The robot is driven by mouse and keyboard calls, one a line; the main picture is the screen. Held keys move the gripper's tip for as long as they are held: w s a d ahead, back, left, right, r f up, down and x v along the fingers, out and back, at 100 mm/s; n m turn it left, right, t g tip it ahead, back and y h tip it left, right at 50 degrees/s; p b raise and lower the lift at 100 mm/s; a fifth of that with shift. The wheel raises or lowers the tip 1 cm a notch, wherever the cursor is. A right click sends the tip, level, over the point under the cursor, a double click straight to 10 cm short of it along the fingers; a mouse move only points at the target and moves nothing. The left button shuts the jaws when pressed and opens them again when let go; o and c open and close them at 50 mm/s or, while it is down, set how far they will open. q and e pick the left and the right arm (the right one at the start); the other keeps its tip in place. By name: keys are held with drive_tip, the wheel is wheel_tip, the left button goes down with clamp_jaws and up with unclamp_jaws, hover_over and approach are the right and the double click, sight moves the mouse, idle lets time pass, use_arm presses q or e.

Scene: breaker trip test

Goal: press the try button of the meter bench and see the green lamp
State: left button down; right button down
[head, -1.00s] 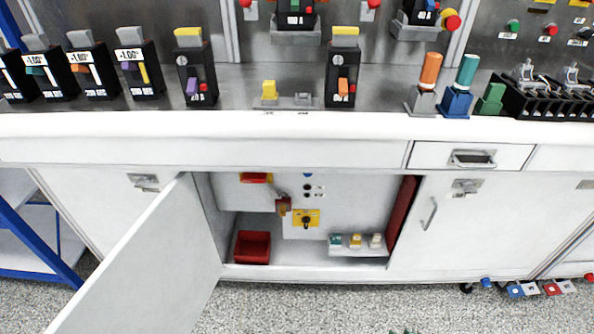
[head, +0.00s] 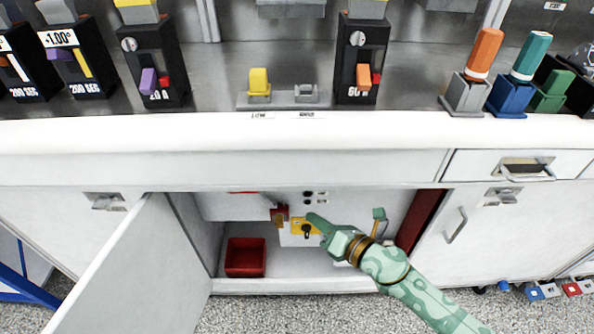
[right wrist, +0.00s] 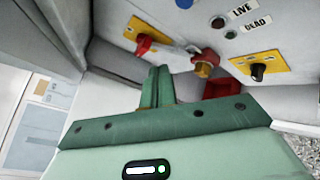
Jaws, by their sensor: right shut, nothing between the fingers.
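My right gripper (head: 316,220) is shut and empty, inside the open cabinet in front of its back panel (head: 340,207). In the right wrist view its closed green fingers (right wrist: 157,84) point at the panel and touch nothing that I can make out. A round blue button (right wrist: 184,3) is cut by that view's top edge. Below it are two dark round lamps or sockets, one by the LIVE label (right wrist: 240,11) and one by the DEAD label (right wrist: 257,25). I see no lit green lamp and cannot read a try label. My left gripper is not in view.
A yellow plate with a black knob (head: 306,230), a padlock (head: 279,214) and a red bin (head: 245,257) are in the cabinet. Its door (head: 125,275) stands open at left. The counter edge (head: 300,130) overhangs it. A red-handled switch (right wrist: 146,45) shows in the wrist view.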

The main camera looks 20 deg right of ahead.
drive_tip(key=shift+s+a+n, duration=0.1)
drive_tip(key=shift+a+n, duration=0.1)
drive_tip(key=shift+n, duration=0.6)
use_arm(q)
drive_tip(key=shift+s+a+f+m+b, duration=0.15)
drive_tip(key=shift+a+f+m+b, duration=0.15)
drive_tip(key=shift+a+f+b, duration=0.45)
use_arm(e)
drive_tip(key=w+d, duration=0.2)
drive_tip(key=w, duration=0.6)
drive_tip(key=shift+w+d, duration=0.2)
drive_tip(key=shift+d, duration=0.05)
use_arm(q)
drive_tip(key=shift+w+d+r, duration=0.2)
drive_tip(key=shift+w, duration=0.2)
